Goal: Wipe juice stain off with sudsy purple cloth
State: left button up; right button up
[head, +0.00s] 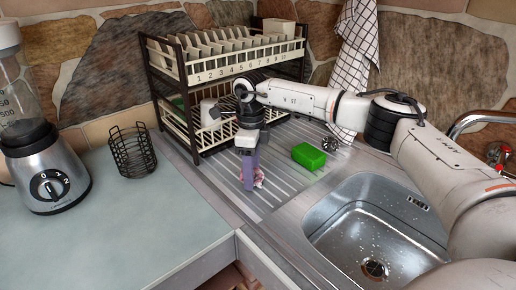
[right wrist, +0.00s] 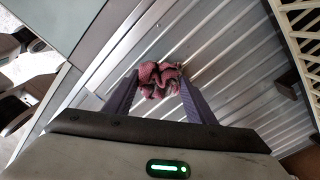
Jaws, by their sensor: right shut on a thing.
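My right gripper (head: 249,186) points down over the ribbed steel drainboard, in front of the dish rack. It is shut on a crumpled pinkish-purple cloth (head: 259,177), which sits at its fingertips. In the right wrist view the cloth (right wrist: 158,78) is bunched between the two fingertips, close above or touching the drainboard; I cannot tell which. I cannot make out suds on it. No juice stain can be made out in either view. My left gripper is not in view.
A green sponge (head: 308,155) and a steel scrubber (head: 331,143) lie right of the gripper. The dish rack (head: 165,62) stands behind, the sink (head: 340,215) at front right. A wire basket (head: 131,153) and blender (head: 45,170) stand left; the counter (head: 130,225) before them is clear.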

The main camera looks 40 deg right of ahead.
notch_tip(320, 180, up, 3)
jog(key=shift+f, duration=0.1)
jog(key=shift+d+r, duration=0.1)
jog(key=shift+r, duration=2.25)
